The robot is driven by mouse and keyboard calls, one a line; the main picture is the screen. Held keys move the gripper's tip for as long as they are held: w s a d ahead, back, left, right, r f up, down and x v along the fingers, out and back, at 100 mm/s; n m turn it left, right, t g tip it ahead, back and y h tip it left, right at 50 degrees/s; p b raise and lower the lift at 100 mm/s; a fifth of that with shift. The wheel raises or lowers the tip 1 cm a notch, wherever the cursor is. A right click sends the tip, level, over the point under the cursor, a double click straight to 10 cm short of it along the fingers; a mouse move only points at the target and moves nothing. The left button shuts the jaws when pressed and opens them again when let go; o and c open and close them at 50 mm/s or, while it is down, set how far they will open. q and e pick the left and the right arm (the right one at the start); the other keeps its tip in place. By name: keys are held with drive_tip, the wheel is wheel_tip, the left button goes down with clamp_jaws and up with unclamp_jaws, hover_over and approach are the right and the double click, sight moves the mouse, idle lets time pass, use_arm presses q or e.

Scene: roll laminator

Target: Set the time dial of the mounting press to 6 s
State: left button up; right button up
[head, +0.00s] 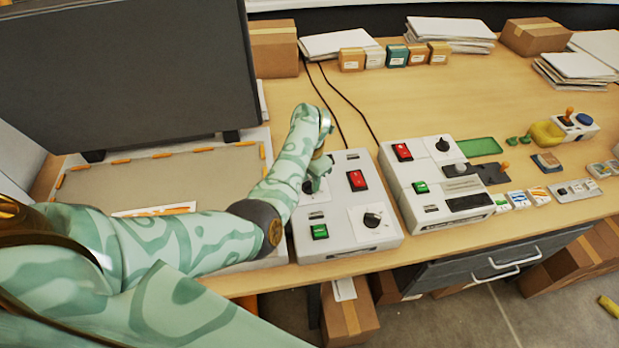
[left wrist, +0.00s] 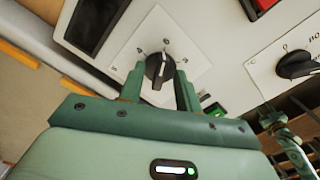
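The mounting press is the large dark platen (head: 130,70) on the left with a pale control box (head: 346,240) beside it. My left gripper (head: 318,178) reaches down over the box's upper left dial. In the left wrist view, that black dial knob (left wrist: 159,70) sits on a white scale plate (left wrist: 187,50). The fingers of my left gripper (left wrist: 158,92) stand on either side of the knob, with gaps visible between. A second dial (head: 372,219) is nearer the front right.
The box also bears a red switch (head: 357,180) and a green switch (head: 320,231). A second pale device (head: 435,185) stands close on its right. Papers (head: 338,45) and small boxes (head: 395,56) lie behind. The wooden table (head: 440,90) is clear between.

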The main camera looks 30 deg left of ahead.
sight(310, 182)
use_arm(q)
wheel_tip(310, 182, up, 16)
drive_tip(key=p, duration=0.5)
drive_tip(key=shift+r, duration=0.15)
idle(0.3)
